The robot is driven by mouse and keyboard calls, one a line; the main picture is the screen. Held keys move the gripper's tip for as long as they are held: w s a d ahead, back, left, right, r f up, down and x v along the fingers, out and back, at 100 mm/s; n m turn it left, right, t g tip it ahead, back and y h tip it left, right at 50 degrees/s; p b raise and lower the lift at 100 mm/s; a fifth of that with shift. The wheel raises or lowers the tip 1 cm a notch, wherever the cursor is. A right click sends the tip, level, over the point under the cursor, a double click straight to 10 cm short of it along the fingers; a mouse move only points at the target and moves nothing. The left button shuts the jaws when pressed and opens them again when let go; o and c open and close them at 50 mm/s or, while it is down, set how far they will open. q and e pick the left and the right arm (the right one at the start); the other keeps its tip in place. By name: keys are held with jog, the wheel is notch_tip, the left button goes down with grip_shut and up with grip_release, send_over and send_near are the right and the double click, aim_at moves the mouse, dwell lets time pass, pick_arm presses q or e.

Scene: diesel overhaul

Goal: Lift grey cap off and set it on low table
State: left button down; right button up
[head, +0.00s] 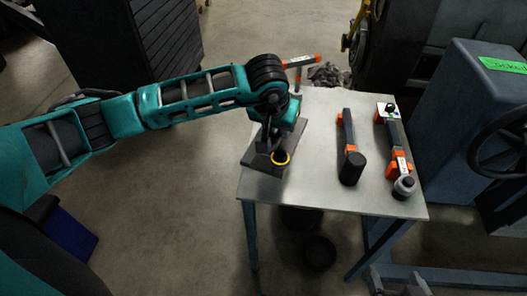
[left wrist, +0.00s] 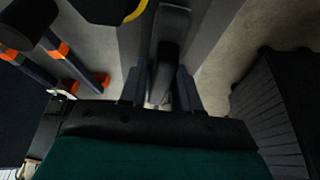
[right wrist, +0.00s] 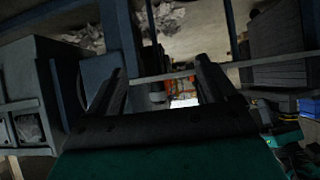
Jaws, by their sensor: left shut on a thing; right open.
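My left gripper (head: 268,138) is over the left edge of the low metal table (head: 318,185), shut on a grey upright part. In the left wrist view, this grey part (left wrist: 168,55) stands between my left fingers (left wrist: 160,88). A flat dark grey piece (head: 260,166) shows just below the gripper at the table's left edge; it looks joined to the held part. I cannot tell whether it touches the tabletop. My right gripper (right wrist: 163,75) is open and empty in the right wrist view, outside the head view.
A black-headed mallet (head: 350,165) and a tool with orange bands (head: 398,165) lie on the table's right half. An orange-handled tool (head: 300,62) is at the back left. A blue machine with a handwheel (head: 500,140) stands to the right. The table's middle front is bare.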

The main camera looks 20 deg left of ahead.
pick_arm(q)
jog(key=w+b, duration=0.2)
jog(key=w+d+f+b, duration=0.1)
jog(key=w, duration=0.1)
jog(key=shift+d, duration=0.1)
jog(key=f+b, duration=0.3)
jog(key=w+f+b, duration=0.1)
jog(key=f+b, duration=0.1)
jog(key=shift+d+f, duration=0.1)
jog(key=shift+d, duration=0.1)
jog(key=shift+f+b, duration=0.3)
jog(key=shift+f, duration=0.15)
pick_arm(e)
notch_tip(320, 180, down, 6)
jog(key=w+a, duration=0.1)
jog(key=a, duration=0.1)
jog(key=shift+a+y, duration=0.2)
jog(key=shift+y, duration=0.1)
